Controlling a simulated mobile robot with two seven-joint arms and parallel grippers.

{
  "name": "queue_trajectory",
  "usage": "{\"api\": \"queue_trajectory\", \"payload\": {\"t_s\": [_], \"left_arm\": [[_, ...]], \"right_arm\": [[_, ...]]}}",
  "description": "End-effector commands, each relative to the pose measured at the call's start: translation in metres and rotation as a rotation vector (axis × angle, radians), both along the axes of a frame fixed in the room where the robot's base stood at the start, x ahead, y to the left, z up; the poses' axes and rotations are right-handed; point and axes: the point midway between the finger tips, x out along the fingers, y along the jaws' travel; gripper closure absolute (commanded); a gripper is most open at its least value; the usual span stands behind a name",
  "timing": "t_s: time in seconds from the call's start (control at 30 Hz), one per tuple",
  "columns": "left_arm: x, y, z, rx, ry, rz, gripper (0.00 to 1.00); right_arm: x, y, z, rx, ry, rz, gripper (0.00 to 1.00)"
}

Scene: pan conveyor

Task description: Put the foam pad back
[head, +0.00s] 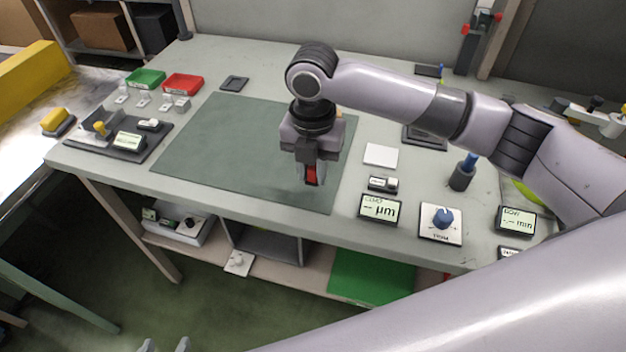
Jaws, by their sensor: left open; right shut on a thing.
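My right gripper (312,180) points down over the right part of the green-grey mat (220,140) on the bench. It is shut on a small red and dark thing (312,173), mostly hidden by the fingers. I cannot tell whether this is the foam pad, or whether it touches the mat. A flat white square (380,155) lies right of the mat, and a dark flat pad (234,83) lies behind it. My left gripper (165,346) is open and empty at the bottom edge, low in front of the bench; only its fingertips show.
Display boxes (380,208) and a blue-knob dial (441,222) stand along the front right. A dark cup with a blue tool (462,174) stands behind them. Green (146,78) and red (182,84) trays sit at the back left. The mat's left part is clear.

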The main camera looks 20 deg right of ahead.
Motion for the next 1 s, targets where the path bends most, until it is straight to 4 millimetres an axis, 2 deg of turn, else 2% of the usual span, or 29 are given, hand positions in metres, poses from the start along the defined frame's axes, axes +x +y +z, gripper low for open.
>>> {"api": "queue_trajectory", "payload": {"t_s": [0.23,0.6,0.63,0.7,1.0], "left_arm": [[0.000,0.000,-0.001,0.000,0.000,0.000,0.38],[0.000,0.000,0.000,0.000,0.000,0.000,0.38],[0.000,0.000,0.000,0.000,0.000,0.000,0.38],[0.000,0.000,0.000,0.000,0.000,0.000,0.38],[0.000,0.000,-0.001,0.000,0.000,0.000,0.38]], "right_arm": [[-0.001,0.000,-0.035,-0.001,0.002,-0.002,0.99],[0.000,0.000,-0.039,0.000,0.001,-0.001,0.99],[0.000,0.000,-0.040,0.000,0.001,-0.001,0.71],[0.000,0.000,-0.040,0.000,0.001,-0.001,0.49],[0.000,0.000,-0.039,0.000,0.000,-0.001,0.49]]}}
